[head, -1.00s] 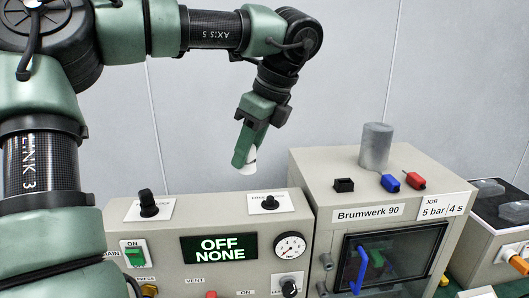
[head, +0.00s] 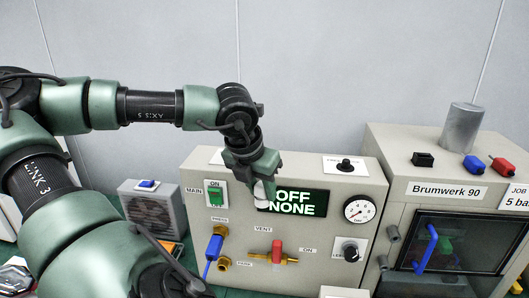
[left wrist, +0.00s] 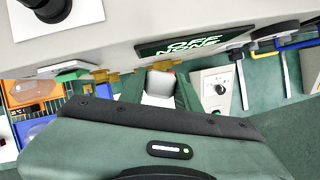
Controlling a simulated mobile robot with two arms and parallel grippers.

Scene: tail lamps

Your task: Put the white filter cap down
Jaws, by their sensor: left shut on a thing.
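My left gripper (head: 266,180) is shut on the white filter cap (head: 261,191) and holds it in the air. It hangs in front of the beige control panel (head: 335,219), near the left end of the display reading OFF NONE. In the left wrist view the cap (left wrist: 157,100) shows as a white and grey piece between the green fingers. The fingers cover part of it in the head view. No support shows directly under the cap. My right gripper is in neither view now.
The panel carries a green main switch (head: 215,194), a blue-handled valve (head: 213,249), a red-handled vent valve (head: 277,249) and a gauge (head: 359,210). The Brumwerk 90 machine (head: 447,191) stands at right. A grey fan box (head: 156,212) stands at left.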

